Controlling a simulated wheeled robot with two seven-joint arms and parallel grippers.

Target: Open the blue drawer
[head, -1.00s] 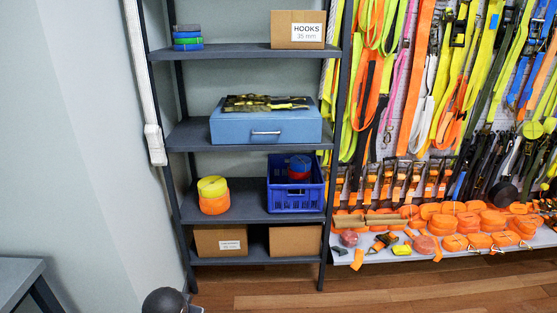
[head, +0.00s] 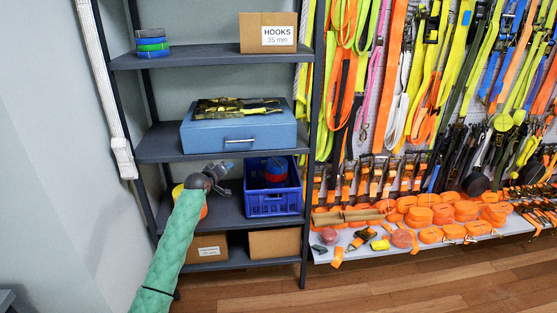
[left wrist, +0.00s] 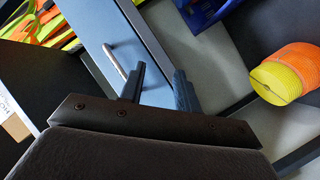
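The blue drawer (head: 239,134) is a box-shaped unit on the middle shelf, closed, with a silver bar handle (head: 240,141) on its front. Straps with buckles (head: 236,106) lie on its top. My left gripper (head: 224,176) is below the drawer's front, apart from the handle. In the left wrist view my left gripper (left wrist: 156,90) has its two dark fingers spread with nothing between them. The drawer front (left wrist: 150,62) and handle (left wrist: 115,60) show just beyond the left finger. My right gripper is in no view.
A blue crate (head: 273,206) with rolls inside stands on the shelf below. Yellow and orange strap rolls (left wrist: 285,75) stand beside it, partly hidden by my arm in the head view. Cardboard boxes (head: 274,242) sit lower. A strap wall (head: 430,90) is at right; the floor (head: 400,280) is clear.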

